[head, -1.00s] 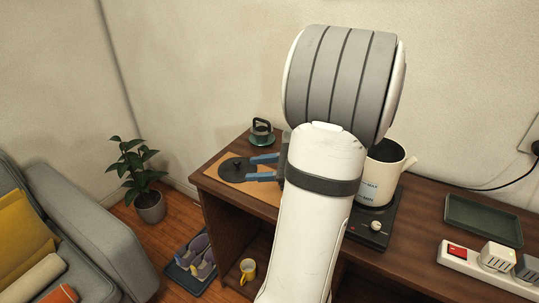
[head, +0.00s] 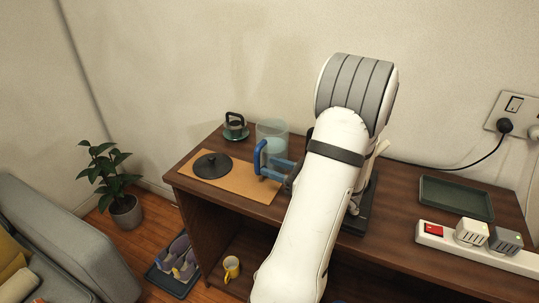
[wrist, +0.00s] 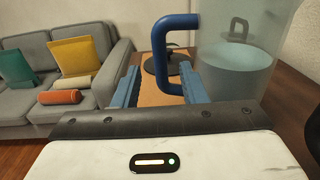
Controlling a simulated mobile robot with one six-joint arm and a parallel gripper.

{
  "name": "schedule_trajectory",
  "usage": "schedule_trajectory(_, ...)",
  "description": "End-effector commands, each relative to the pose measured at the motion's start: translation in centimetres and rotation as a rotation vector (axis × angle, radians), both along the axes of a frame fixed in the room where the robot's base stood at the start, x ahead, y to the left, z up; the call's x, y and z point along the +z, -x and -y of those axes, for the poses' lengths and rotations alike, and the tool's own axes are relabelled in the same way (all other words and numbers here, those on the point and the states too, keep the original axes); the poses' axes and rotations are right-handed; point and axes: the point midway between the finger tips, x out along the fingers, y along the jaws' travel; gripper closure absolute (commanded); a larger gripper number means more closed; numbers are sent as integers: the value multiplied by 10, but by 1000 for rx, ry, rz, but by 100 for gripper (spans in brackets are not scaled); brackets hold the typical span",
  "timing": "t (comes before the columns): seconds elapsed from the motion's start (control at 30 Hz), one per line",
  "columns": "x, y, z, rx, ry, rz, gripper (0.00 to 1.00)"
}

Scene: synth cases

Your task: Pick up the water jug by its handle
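The water jug (head: 272,133) is clear, with water inside and a blue handle (head: 257,156). It stands upright on the brown cabinet top, at the back edge of a tan board. My gripper (head: 264,168) is open at the handle, in front of the jug. In the wrist view the jug (wrist: 236,75) is at the right, and its handle (wrist: 159,50) reaches into the gap between my fingers (wrist: 160,70), nearer the right finger. I cannot tell whether that finger touches it.
A black lid (head: 212,166) lies on the tan board (head: 262,190). A dark kettle-like item (head: 235,127) stands behind it. My arm mostly hides a white kettle on a black hot plate (head: 358,224). A green tray (head: 456,198) and a power strip (head: 480,250) are at the right.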

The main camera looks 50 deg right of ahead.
Motion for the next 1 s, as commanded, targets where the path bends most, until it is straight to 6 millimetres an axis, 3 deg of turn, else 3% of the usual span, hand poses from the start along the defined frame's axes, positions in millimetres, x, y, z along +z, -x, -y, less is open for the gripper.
schedule_trajectory(0.4,0,-53,-14,3,0,-1,62)
schedule_trajectory(0.7,0,-58,-14,0,0,-1,62)
schedule_trajectory(1.0,0,-58,-14,1,0,-1,86)
